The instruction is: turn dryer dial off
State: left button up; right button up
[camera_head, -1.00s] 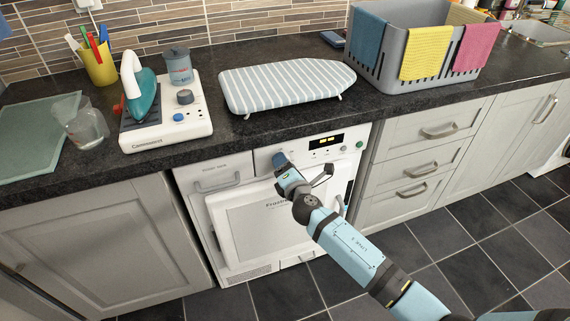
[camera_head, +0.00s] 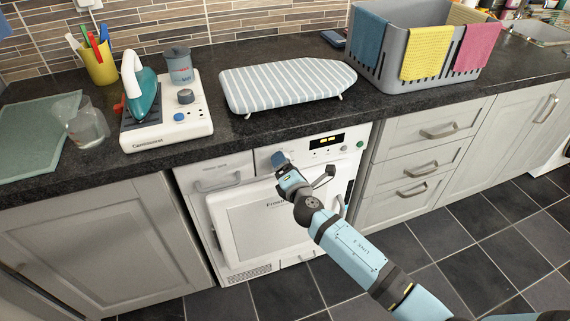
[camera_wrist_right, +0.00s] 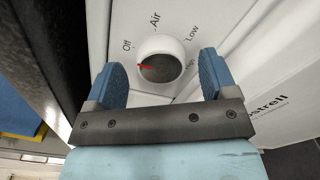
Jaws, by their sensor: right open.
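The dryer (camera_head: 262,225) is the white front-loading machine under the counter in the head view. Its dial (camera_wrist_right: 162,58) is a round white knob with a grey face in the right wrist view. The red pointer is at the dial's left side, a little below the direction of the "Off" label (camera_wrist_right: 127,46); "Air", "Low" and "High" run over the top to the right. My right gripper (camera_wrist_right: 162,78) is open, with blue fingers on either side of the dial and visible gaps to it. In the head view my right gripper (camera_head: 281,161) is at the dryer panel and hides the dial.
The dark counter edge overhangs the panel. An iron (camera_head: 141,90) on a white base, a striped ironing board (camera_head: 288,84) and a grey basket (camera_head: 420,45) with cloths stand on the counter. The dryer display (camera_head: 327,142) is right of my gripper. Floor in front is clear.

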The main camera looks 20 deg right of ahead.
pick_arm(q)
jog(key=shift+a+f, duration=0.1)
pick_arm(e)
jog(key=s, duration=1.3)
jog(key=shift+d, duration=0.25)
